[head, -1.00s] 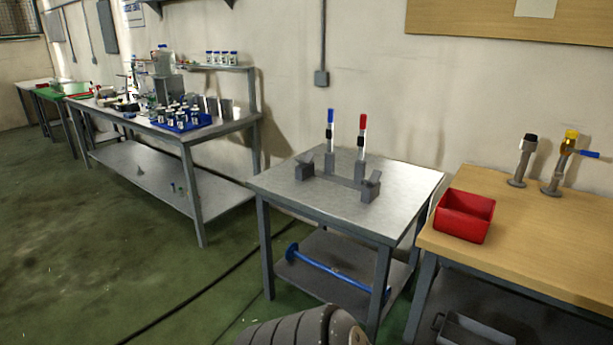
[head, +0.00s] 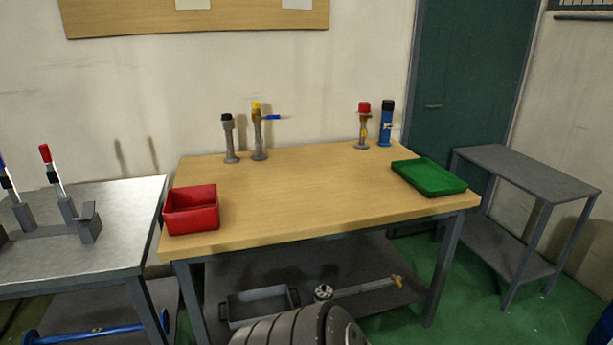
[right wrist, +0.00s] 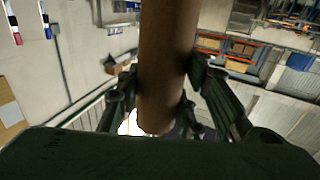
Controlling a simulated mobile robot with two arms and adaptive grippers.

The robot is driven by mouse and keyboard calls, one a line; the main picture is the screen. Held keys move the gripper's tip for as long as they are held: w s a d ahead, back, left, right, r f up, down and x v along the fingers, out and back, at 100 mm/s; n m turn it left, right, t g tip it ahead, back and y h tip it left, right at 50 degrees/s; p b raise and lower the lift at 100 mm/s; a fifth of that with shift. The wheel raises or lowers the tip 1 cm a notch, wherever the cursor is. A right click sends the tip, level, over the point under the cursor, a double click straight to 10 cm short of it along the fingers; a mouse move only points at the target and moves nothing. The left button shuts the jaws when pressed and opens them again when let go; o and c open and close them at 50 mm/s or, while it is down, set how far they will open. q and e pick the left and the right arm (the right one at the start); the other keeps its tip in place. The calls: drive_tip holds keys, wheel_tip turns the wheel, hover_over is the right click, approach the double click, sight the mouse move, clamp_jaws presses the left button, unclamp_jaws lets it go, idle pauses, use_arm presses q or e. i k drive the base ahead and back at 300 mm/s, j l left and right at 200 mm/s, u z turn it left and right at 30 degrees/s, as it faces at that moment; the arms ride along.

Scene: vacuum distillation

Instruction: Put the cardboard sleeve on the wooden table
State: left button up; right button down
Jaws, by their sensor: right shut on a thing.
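In the right wrist view my right gripper (right wrist: 160,108) is shut on the cardboard sleeve (right wrist: 166,60), a plain brown tube. The tube runs up out of the top of that view, so its far end is hidden. The wooden table (head: 290,190) stands in the middle of the head view, with a large bare area on its top. Neither gripper nor the sleeve shows in the head view.
A red bin (head: 191,211) sits at the table's front left and a green tray (head: 428,177) at its right. Several upright fittings stand along its back edge. A metal table (head: 110,220) is on the left, a grey shelf stand (head: 530,175) on the right.

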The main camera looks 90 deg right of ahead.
sight(328, 197)
drive_tip(key=z, duration=0.4)
drive_tip(key=l+z, duration=0.1)
drive_tip(key=z, duration=0.75)
drive_tip(key=i+z, duration=0.1)
drive_tip(key=z, duration=0.3)
drive_tip(key=i+l+z, duration=0.25)
drive_tip(key=i+l, duration=0.45)
